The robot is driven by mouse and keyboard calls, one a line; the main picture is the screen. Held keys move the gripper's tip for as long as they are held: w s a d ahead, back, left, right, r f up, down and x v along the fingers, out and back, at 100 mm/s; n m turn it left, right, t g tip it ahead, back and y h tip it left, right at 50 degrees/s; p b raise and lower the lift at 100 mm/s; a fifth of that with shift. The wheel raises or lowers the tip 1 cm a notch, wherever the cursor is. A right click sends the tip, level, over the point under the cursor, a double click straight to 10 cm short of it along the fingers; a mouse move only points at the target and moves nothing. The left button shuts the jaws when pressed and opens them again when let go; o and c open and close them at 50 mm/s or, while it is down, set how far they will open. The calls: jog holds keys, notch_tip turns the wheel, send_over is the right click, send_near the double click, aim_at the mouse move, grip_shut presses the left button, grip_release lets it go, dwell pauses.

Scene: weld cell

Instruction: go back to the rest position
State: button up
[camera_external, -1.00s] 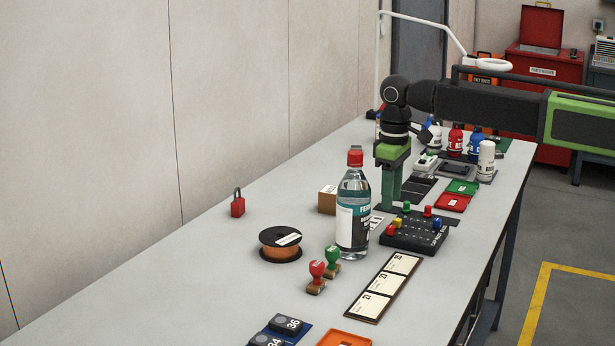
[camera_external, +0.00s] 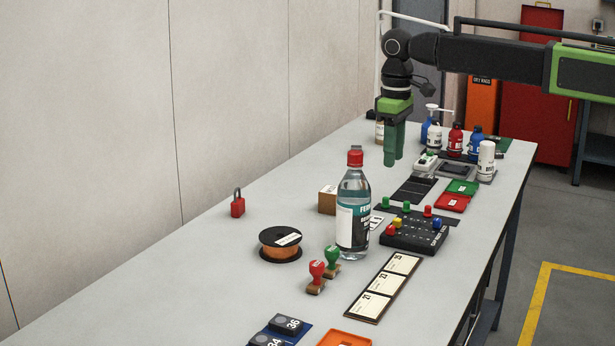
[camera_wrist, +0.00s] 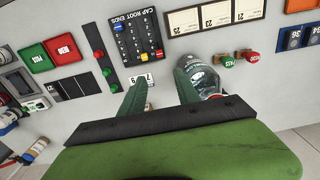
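My gripper (camera_external: 394,160) hangs fingers-down above the bench, clear of everything on it, with the arm reaching in from the right. In the wrist view the fingers of my gripper (camera_wrist: 160,77) stand apart with nothing between them, and the bench top shows below. The clear bottle with a red cap (camera_external: 354,205) stands in front and to the left of it in the external view. The black block with coloured pegs (camera_external: 416,234) lies below and to the right.
On the bench are a red padlock (camera_external: 237,205), an orange spool (camera_external: 280,245), two stamps (camera_external: 324,270), a card strip (camera_external: 383,290) and red and green trays (camera_external: 453,202). Several small bottles (camera_external: 455,140) stand at the far end. The air above the bench is free.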

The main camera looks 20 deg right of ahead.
jog(key=w+d+f+m+b, duration=0.2)
jog(key=w+d+f+b, duration=0.1)
jog(key=d, duration=0.7)
jog(key=w+d+f+m+b, duration=0.15)
jog(key=w+d, duration=0.25)
jog(key=d, duration=0.6)
jog(key=w+d+f+m+b, duration=0.2)
jog(key=w+d+f+b, duration=0.1)
jog(key=d, duration=0.7)
jog(key=s+d+f+m+b, duration=0.1)
jog(key=s+d+f+b, duration=0.1)
jog(key=s+d, duration=0.3)
jog(key=s+d+f+m+b, duration=0.1)
jog(key=s+d, duration=0.4)
jog(key=d, duration=0.9)
jog(key=shift+d+f+m+b, duration=0.3)
jog(key=shift+f+m+b, duration=0.15)
jog(key=shift+m, duration=0.3)
